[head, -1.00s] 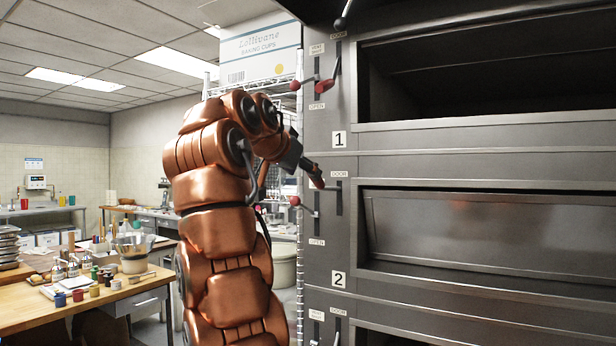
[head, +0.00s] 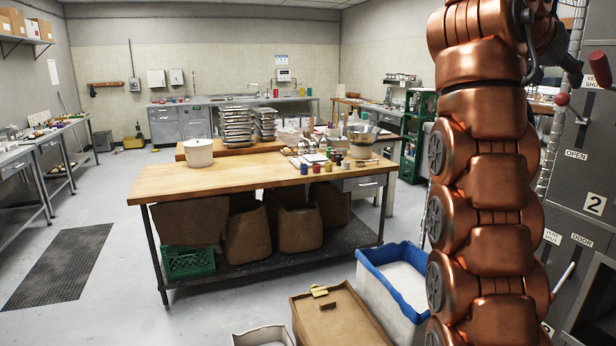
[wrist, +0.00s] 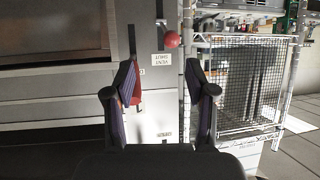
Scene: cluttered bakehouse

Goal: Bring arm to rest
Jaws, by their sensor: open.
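My copper-coloured arm (head: 490,180) stands upright at the right of the head view, in front of the grey oven (head: 598,180). Beyond the fingers are the oven's front panel and a lever with a red knob (wrist: 172,40). A wire rack (wrist: 245,85) stands to the right of the fingers. I cannot tell how far the fingertips are from the oven panel.
A wooden worktable (head: 150,187) with trays, a white pot (head: 198,153) and small jars fills the middle. A blue-rimmed bin (head: 375,267) and a cardboard box (head: 345,318) stand on the floor close to my arm. Open floor lies at the left, around a dark mat (head: 62,268).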

